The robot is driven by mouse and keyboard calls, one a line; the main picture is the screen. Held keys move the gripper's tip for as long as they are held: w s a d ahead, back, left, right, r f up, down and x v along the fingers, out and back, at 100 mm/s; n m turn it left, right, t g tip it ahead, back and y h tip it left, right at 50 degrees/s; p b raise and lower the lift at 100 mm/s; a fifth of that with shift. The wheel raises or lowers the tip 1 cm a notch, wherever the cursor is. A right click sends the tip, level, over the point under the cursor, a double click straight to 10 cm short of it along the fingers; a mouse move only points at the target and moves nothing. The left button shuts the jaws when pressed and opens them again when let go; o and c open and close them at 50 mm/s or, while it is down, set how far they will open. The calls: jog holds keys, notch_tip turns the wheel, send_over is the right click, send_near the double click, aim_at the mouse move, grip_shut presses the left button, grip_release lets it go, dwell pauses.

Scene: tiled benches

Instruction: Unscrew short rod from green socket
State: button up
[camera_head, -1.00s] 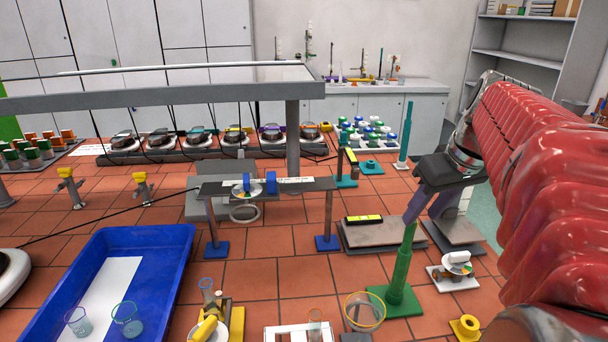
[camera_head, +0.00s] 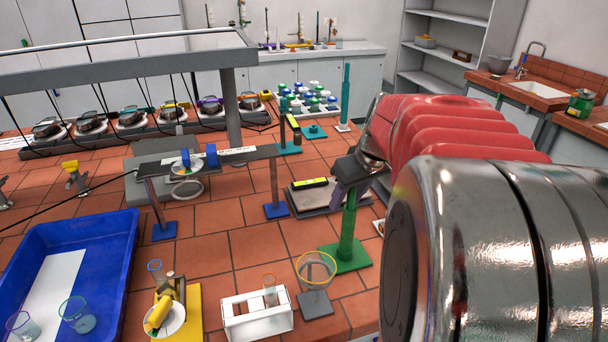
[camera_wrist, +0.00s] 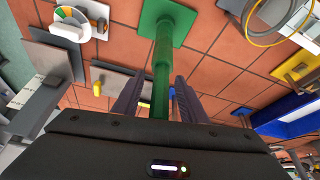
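The green socket (camera_head: 345,250) stands upright on a square green base near the bench's right edge; in the wrist view its thicker lower part (camera_wrist: 168,18) rises from that base. A narrower green rod (camera_wrist: 160,88) continues from it towards my wrist. My gripper (camera_head: 345,195) is over the top of this stand, pointing down. In the wrist view its two dark purple-grey fingers (camera_wrist: 160,85) stand on either side of the rod, with a narrow gap visible on each side. The rod's upper end is hidden by my gripper body.
A grey plate with a yellow-and-black block (camera_head: 310,183) lies behind the stand. A yellow-rimmed ring (camera_head: 316,268) and a white rack (camera_head: 256,318) are in front. A track on two blue-footed posts (camera_head: 273,208) stands to the left. A tall teal rod (camera_head: 346,90) stands farther back.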

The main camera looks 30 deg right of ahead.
grip_shut()
dwell(0.5)
jog(key=shift+f, duration=0.1)
jog(key=c, duration=0.7)
grip_release()
jog(key=shift+s, duration=0.1)
grip_shut()
jog(key=shift+s+a+f+n+g+y, duration=0.15)
jog(key=shift+n+y, duration=0.35)
jog(key=shift+n, duration=0.8)
jog(key=shift+w+a+n+g+y, duration=0.2)
jog(key=shift+n+y, duration=0.3)
jog(key=shift+n, duration=0.8)
jog(key=shift+s, duration=0.2)
